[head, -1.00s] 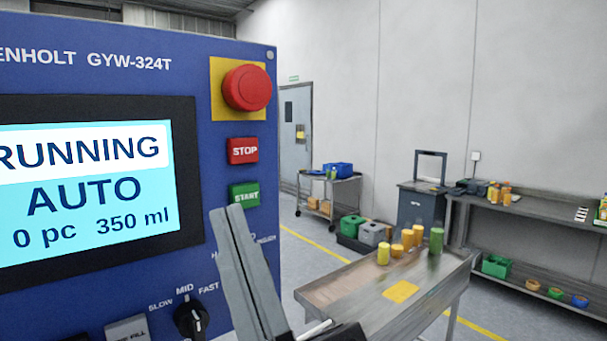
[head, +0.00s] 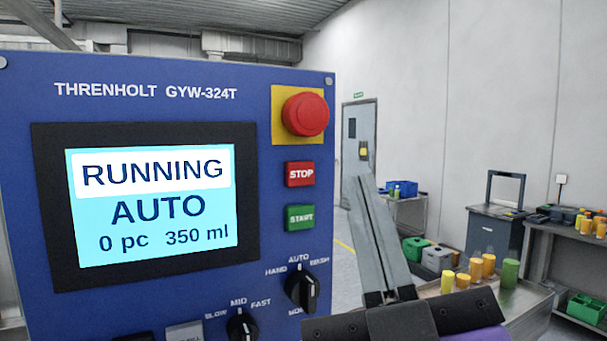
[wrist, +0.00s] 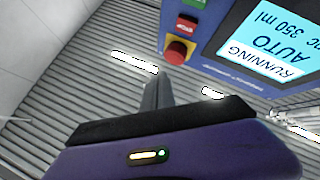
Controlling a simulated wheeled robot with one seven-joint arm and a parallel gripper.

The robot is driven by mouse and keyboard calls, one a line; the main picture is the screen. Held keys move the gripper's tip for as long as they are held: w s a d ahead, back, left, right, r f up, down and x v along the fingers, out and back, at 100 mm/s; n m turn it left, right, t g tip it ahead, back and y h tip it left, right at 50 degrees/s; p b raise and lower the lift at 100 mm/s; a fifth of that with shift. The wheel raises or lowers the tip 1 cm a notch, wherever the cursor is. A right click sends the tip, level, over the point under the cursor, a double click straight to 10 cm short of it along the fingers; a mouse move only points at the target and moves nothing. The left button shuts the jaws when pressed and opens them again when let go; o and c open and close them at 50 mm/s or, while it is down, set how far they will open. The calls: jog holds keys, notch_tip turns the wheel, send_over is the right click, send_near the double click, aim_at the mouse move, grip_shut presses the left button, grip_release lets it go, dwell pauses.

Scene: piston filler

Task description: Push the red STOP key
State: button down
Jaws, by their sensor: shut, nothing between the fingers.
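The red STOP key (head: 300,174) is on the blue control panel (head: 150,68), under the red mushroom button (head: 305,114) and above the green START key (head: 300,217). The screen (head: 152,205) reads RUNNING, AUTO, 0 pc, 350 ml. My gripper (head: 354,160) is shut and empty, its fingers pointing up, to the right of the panel and apart from the STOP key in the picture. In the wrist view the STOP key (wrist: 187,26) lies beyond the mushroom button (wrist: 179,51), above and right of my fingertips (wrist: 160,78).
Selector knobs (head: 301,289) sit low on the panel. A bench (head: 515,300) with several yellow, orange and green containers stands at the right. A door (head: 359,140) and a trolley (head: 410,212) are behind. Open air lies right of the panel.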

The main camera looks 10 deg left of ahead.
jog(key=shift+w+a+b, duration=0.35)
jog(key=shift+w+a, duration=0.45)
jog(key=shift+w, duration=0.3)
jog(key=shift+w+a+b, duration=0.3)
jog(key=shift+w+a, duration=0.45)
jog(key=shift+w, duration=0.4)
jog(key=shift+w+a+b, duration=0.35)
jog(key=shift+w+a, duration=0.45)
jog(key=shift+w, duration=0.3)
jog(key=shift+w, duration=0.1)
jog(key=shift+w+a, duration=0.2)
jog(key=shift+w, duration=0.1)
jog(key=shift+w+a+b, duration=0.25)
jog(key=shift+w+b, duration=0.05)
jog(key=shift+b, duration=0.15)
jog(key=shift+s+d, duration=0.1)
dwell(0.4)
jog(key=shift+s+d, duration=0.4)
jog(key=shift+s, duration=0.2)
jog(key=shift+s+d+p, duration=0.35)
jog(key=shift+s+d, duration=0.35)
jog(key=shift+s, duration=0.35)
jog(key=shift+s+d+p, duration=0.35)
jog(key=shift+s+d, duration=0.35)
jog(key=shift+s, duration=0.3)
